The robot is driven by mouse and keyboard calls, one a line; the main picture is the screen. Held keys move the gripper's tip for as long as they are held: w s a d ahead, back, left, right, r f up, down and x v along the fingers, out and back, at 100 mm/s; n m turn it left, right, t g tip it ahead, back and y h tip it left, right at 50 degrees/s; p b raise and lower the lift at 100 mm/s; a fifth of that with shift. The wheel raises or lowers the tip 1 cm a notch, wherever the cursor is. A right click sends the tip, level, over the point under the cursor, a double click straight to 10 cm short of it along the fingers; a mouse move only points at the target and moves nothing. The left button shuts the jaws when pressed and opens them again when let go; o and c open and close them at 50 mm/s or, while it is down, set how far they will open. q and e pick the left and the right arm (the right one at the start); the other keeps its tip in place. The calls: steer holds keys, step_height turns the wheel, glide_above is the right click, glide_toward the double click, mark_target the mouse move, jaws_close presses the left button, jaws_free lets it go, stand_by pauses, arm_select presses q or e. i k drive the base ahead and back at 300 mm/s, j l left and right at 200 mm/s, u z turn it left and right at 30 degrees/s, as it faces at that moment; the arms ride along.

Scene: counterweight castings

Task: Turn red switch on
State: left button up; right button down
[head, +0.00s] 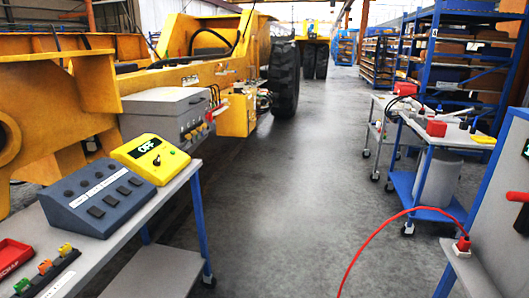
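No part is clearly recognisable as the red switch. A red handle-like part (517,196) juts from a grey panel (490,232), cut off by the right edge. A dark display (526,149) with green marks sits above it, also cut off. A yellow control box (151,158) on the left bench has a display reading OFF and a small dark knob. A dark blue-grey console (97,197) with several black buttons lies beside it. Neither of my grippers is in view.
A red cable runs from a red plug (463,244) at the panel's foot. The left bench (120,240) also holds a red tray (13,256) and small coloured blocks. A cart (440,140) stands at right. The central floor (290,190) is mostly clear.

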mark_target(209, 117)
steer(key=i+z, duration=0.2)
steer(key=i, duration=1.25)
steer(key=i+l, duration=0.1)
steer(key=i, duration=1.4)
steer(key=i+l+u, duration=0.1)
steer(key=i+u, duration=0.4)
steer(key=i+l+u, duration=0.3)
steer(key=i+u, duration=0.2)
steer(key=i+l+u, duration=0.25)
steer(key=u, duration=0.2)
steer(key=i+l+u, duration=0.25)
steer(key=l+u, duration=0.2)
steer(key=i+l+u, duration=0.15)
steer(key=l+u, duration=0.25)
steer(key=i+l+u, duration=0.1)
steer(key=l+u, duration=0.35)
